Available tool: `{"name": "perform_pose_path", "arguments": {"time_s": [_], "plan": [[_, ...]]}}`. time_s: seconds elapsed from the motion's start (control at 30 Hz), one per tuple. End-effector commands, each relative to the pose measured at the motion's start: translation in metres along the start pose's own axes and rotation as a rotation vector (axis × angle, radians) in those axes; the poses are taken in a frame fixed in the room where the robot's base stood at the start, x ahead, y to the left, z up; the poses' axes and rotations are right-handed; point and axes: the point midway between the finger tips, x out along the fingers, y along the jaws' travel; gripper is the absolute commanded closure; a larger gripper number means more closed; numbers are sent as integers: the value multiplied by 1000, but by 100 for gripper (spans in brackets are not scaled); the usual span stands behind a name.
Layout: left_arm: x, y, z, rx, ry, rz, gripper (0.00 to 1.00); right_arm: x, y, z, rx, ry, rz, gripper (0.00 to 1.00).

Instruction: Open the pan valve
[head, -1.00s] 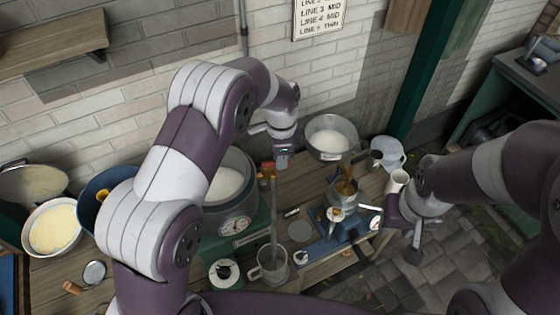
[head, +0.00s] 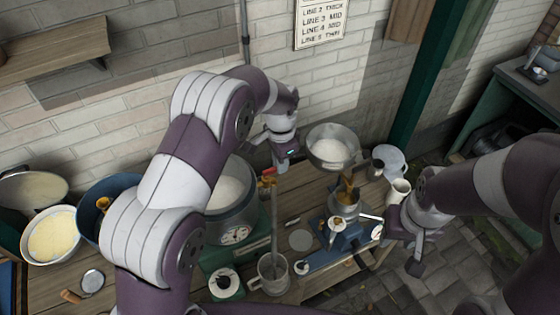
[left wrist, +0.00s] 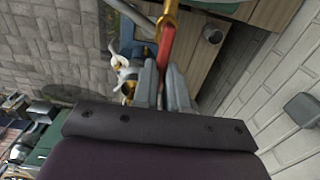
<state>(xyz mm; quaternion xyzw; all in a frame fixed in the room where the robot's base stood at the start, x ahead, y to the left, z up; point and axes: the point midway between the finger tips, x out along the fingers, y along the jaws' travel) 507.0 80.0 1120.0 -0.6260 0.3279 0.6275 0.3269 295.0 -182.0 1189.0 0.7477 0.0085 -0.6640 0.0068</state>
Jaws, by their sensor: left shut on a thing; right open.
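The pan valve, a brass fitting with a red lever (head: 268,170), sits at the right side of the large grey pan (head: 232,215) of white contents. A grey pipe (head: 274,225) runs down from it towards a grey jug (head: 272,277). My left gripper (head: 282,163) is at the lever. In the left wrist view its fingers (left wrist: 163,88) are shut on the red lever (left wrist: 167,45), with the brass valve (left wrist: 168,18) just beyond. The fingers partly hide the lever's end. My right gripper (head: 416,255) is open and empty, to the right of the bench.
A blue stand (head: 345,235) with a small funnel is to the right. A yellow-filled bowl (head: 52,236) is at far left.

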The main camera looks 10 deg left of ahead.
Motion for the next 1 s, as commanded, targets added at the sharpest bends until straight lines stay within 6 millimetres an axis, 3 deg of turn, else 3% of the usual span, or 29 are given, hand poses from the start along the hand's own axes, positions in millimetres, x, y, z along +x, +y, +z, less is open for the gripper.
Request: {"name": "perform_pose_path", "arguments": {"time_s": [0.17, 0.2, 0.23, 0.27, 0.53, 0.63, 0.7, 0.8, 0.9, 1.0], "plan": [[-5, -2, -3, -2, 12, -9, 100, -1, 0, 0, 0, 0, 0, 59], [-5, -2, -3, -2, 12, -9, 75, -1, 0, 0, 0, 0, 0, 59], [-5, -2, -3, -2, 11, -9, 65, -1, 0, 0, 0, 0, 0, 59], [-4, -2, -3, -1, 10, -8, 62, 0, 0, 0, 0, 0, 0, 59], [-3, -1, -2, 0, 6, -4, 62, 0, 0, 0, 0, 0, 0, 59], [-11, -2, -2, 0, 7, -5, 62, 6, 0, 1, 0, 0, 0, 59], [-24, -2, -2, 0, 10, -8, 62, 14, 0, 2, 0, 0, 0, 59], [-60, -1, -2, 0, 7, -6, 62, -1, 0, 0, 0, 0, 0, 59], [-97, 0, -2, 0, 5, -4, 62, -34, 0, -4, 0, 1, 0, 59], [-117, 0, -2, 0, 5, -4, 62, -51, 0, -6, 0, 1, 0, 59]]}}
